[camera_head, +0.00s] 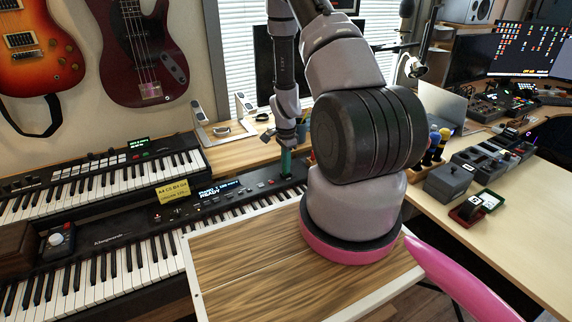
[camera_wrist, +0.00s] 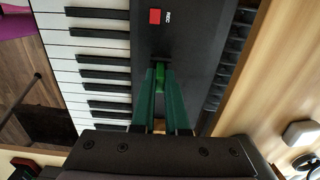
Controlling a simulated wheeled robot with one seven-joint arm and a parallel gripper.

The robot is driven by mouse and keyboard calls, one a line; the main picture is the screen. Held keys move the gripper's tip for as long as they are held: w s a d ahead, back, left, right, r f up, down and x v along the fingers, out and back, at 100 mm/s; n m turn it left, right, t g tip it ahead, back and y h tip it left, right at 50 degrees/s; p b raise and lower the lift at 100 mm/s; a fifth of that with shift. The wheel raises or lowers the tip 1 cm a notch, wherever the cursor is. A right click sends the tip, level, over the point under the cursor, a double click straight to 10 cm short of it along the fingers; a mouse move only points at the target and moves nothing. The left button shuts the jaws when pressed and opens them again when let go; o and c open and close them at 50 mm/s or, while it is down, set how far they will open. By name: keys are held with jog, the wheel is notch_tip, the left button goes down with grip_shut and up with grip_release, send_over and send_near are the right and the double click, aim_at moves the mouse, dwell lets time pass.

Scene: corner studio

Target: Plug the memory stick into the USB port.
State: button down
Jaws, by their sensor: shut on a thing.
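My gripper (camera_head: 286,165) reaches down over the right end of the black lower keyboard (camera_head: 128,232). In the wrist view its two teal fingers (camera_wrist: 160,80) are shut on a small bright green piece, the memory stick (camera_wrist: 160,74), of which only a short part shows between the fingertips. The stick's far end meets or hovers over the keyboard's black panel (camera_wrist: 190,45); I cannot tell whether it touches. A red button (camera_wrist: 155,16) lies on the panel beyond the fingertips.
A yellow sign (camera_head: 173,191) and a lit display (camera_head: 217,190) are on the lower keyboard. A second keyboard (camera_head: 100,168) stands behind it. A wooden surface (camera_head: 250,265) is in front, clear on its left. A desk (camera_head: 500,220) with small devices is at right.

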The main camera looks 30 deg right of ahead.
jog(key=shift+f, duration=0.1)
jog(key=c, duration=0.8)
grip_release()
jog(key=shift+c, duration=0.2)
notch_tip(320, 180, up, 11)
jog(key=shift+r, duration=2.9)
